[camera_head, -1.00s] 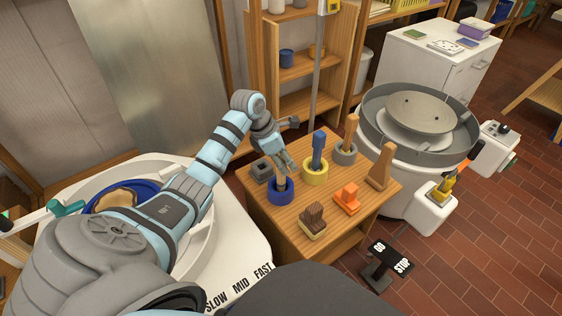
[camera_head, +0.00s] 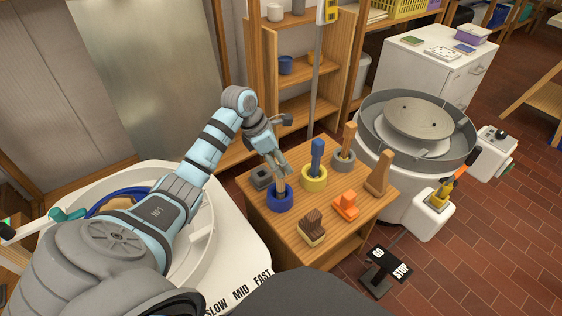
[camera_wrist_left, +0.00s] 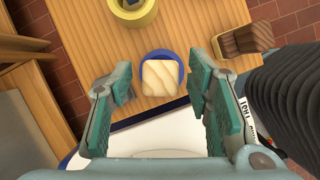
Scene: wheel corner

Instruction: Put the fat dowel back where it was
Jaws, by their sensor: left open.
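A pale wooden dowel (camera_head: 281,187), apparently the fat one, stands upright in a blue ring holder (camera_head: 279,203) on the small wooden table. In the left wrist view its squarish pale end (camera_wrist_left: 160,77) shows inside the blue rim (camera_wrist_left: 181,68). My left gripper (camera_head: 278,171) is just above the dowel's top. In the wrist view its teal fingers (camera_wrist_left: 160,95) are wide apart with the dowel between them in the picture and a gap on both sides. Nothing is held. My right gripper is not in view.
A blue dowel (camera_head: 317,155) in a yellow ring (camera_head: 314,180) and a thinner wooden dowel (camera_head: 349,139) in a grey ring (camera_head: 343,161) stand nearby. A grey block (camera_head: 260,178), a brown brush (camera_head: 312,228), an orange piece (camera_head: 345,205) and a wooden wedge (camera_head: 379,175) share the table.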

